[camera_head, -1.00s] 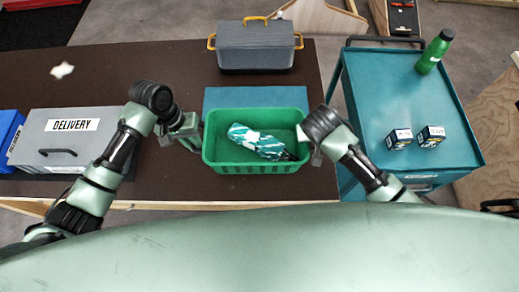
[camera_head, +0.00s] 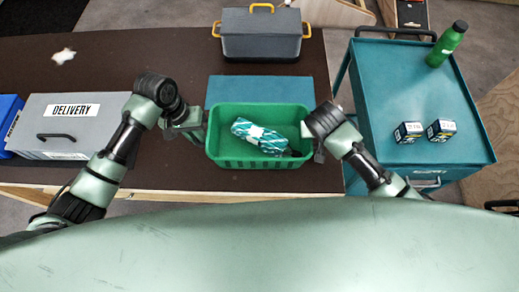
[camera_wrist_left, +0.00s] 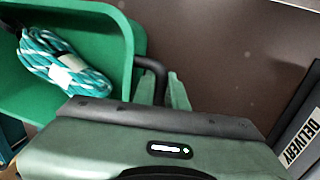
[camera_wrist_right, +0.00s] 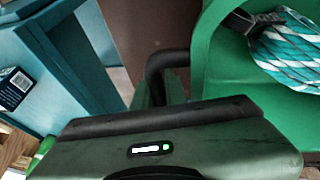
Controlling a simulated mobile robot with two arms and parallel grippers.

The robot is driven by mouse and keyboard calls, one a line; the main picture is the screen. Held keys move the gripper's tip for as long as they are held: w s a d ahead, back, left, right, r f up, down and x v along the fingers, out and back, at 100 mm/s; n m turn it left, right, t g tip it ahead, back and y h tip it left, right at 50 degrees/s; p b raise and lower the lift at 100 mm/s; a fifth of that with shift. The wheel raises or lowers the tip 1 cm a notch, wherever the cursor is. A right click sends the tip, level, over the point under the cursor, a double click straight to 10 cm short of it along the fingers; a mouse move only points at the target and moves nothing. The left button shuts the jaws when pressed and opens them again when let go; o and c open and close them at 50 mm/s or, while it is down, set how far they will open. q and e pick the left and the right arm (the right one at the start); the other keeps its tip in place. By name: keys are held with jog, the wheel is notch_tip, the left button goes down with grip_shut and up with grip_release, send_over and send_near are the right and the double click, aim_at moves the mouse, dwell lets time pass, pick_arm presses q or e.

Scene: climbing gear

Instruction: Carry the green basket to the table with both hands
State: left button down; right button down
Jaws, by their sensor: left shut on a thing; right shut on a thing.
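The green basket (camera_head: 226,160) is over the front part of the dark brown table (camera_head: 110,62), in front of a teal mat; whether it touches the table I cannot tell. A teal and white rope bundle (camera_head: 262,136) lies inside it. My left gripper (camera_head: 196,124) is shut on the basket's left handle, a dark loop in the left wrist view (camera_wrist_left: 153,75). My right gripper (camera_head: 312,128) is at the basket's right side, shut on the other dark handle, which shows in the right wrist view (camera_wrist_right: 160,68). The fingertips are partly hidden by the wrists.
The teal mat (camera_head: 265,90) lies bare behind the basket. A grey box with yellow handles (camera_head: 261,40) stands behind it. A grey DELIVERY box (camera_head: 60,118) is at left. A teal cart (camera_head: 410,90) at right carries two small boxes (camera_head: 441,130) and a green bottle (camera_head: 447,45).

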pick_arm(q)
jog(key=shift+a+f+b, duration=0.2)
jog(key=shift+f+b, duration=0.3)
jog(key=shift+f, duration=0.25)
pick_arm(e)
jog(key=shift+w+d+f, duration=0.1)
jog(key=shift+d+f, duration=0.15)
jog(key=shift+f, duration=0.4)
pick_arm(q)
jog(key=c, duration=1.8)
grip_release()
pick_arm(e)
jog(key=c, duration=1.8)
grip_release()
pick_arm(q)
jog(key=o, duration=0.4)
jog(key=shift+c, duration=0.2)
pick_arm(e)
jog(key=o, duration=0.3)
pick_arm(q)
jog(key=shift+s+d, duration=0.1)
pick_arm(e)
jog(key=shift+o, duration=0.2)
jog(key=shift+a, duration=0.1)
pick_arm(q)
jog(key=shift+r, duration=0.15)
